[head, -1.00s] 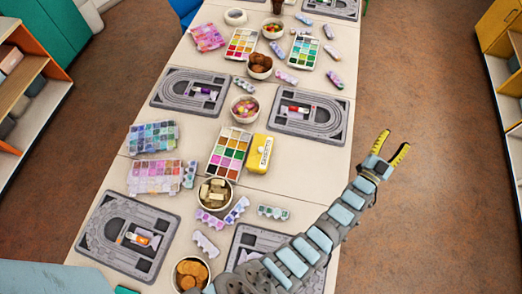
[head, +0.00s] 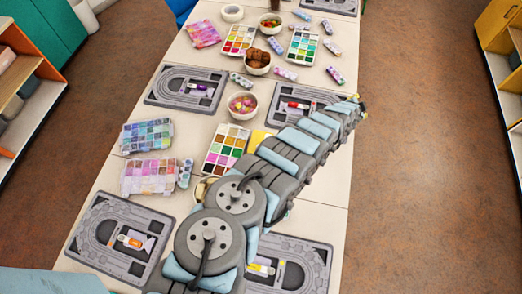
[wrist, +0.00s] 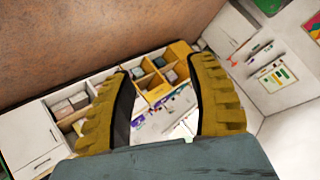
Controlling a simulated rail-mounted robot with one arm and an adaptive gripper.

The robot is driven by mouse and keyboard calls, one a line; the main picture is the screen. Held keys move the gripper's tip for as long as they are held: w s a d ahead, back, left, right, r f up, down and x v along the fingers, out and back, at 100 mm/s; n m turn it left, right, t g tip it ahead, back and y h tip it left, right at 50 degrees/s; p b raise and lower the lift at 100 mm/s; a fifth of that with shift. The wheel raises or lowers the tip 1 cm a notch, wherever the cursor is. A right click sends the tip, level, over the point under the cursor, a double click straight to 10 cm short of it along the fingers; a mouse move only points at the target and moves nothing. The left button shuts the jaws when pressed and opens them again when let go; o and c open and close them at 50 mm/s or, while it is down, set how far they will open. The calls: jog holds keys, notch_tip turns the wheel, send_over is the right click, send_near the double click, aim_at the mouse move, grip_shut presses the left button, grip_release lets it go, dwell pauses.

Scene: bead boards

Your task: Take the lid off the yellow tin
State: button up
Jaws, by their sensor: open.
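The yellow tin (head: 259,138) sits on the table at its middle, right of a bead palette. In the head view my arm covers most of it, so only a small yellow part shows and its lid cannot be made out. My gripper (head: 361,108) is at the table's right edge, up and to the right of the tin, and shows only as small yellow tips. In the wrist view my gripper's two yellow fingers (wrist: 163,90) stand apart with nothing between them. The tin is not recognisable in the wrist view.
A bead palette (head: 216,160) lies left of the tin, and a bowl of coloured pieces (head: 243,115) stands above it. Grey bead boards (head: 158,92) lie around the table, one partly under my arm. Open floor (head: 420,200) lies to the right.

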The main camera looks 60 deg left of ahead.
jog(key=s+a+f+m+g+h+b, duration=0.1)
jog(key=s+a+f+g+b, duration=0.15)
jog(key=s+a, duration=0.4)
notch_tip(320, 180, up, 2)
jog(key=m+g+h+b, duration=0.2)
jog(key=g+h, duration=0.1)
jog(key=g, duration=0.4)
send_over(259, 143)
jog(key=s+d, duration=0.1)
jog(key=d, duration=0.2)
jog(key=shift+s+a+f+b, duration=0.15)
jog(key=shift+f+b, duration=0.75)
jog(key=shift+f, duration=2.1)
jog(key=shift+s+a+f+b, duration=0.1)
jog(key=shift+f+b, duration=0.8)
jog(key=shift+f, duration=2.05)
jog(key=shift+w+f, duration=0.25)
jog(key=shift+f, duration=0.8)
jog(key=shift+f+b, duration=0.3)
jog(key=shift+f, duration=1.2)
grip_shut()
